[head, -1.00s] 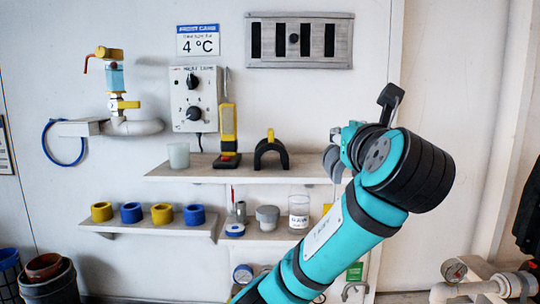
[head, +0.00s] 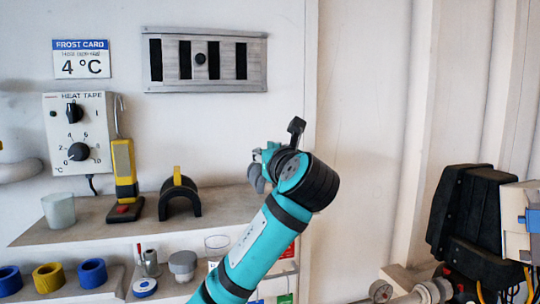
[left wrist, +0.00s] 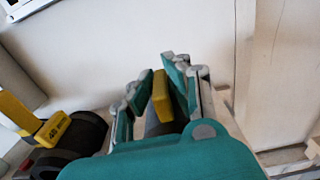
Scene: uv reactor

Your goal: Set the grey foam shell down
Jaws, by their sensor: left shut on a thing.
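My left gripper (head: 262,172) is in front of the wall, just right of the upper shelf's black arched shell, and my own arm hides most of it. In the left wrist view, my left gripper (left wrist: 158,92) is shut on the yellow handle (left wrist: 160,96) of the grey foam shell (left wrist: 154,124). Most of the shell is hidden behind the gripper's body and fingers. In the head view only a small grey part shows beside the wrist, and I cannot tell if it is shell or finger. My right gripper is in neither view.
The upper shelf (head: 100,225) bears a frosted cup (head: 58,210), a yellow-black tool (head: 124,178) and a black arched shell with yellow handle (head: 180,200). A lower shelf holds yellow and blue rings (head: 47,278). Dark equipment (head: 470,225) and pipes stand at the right.

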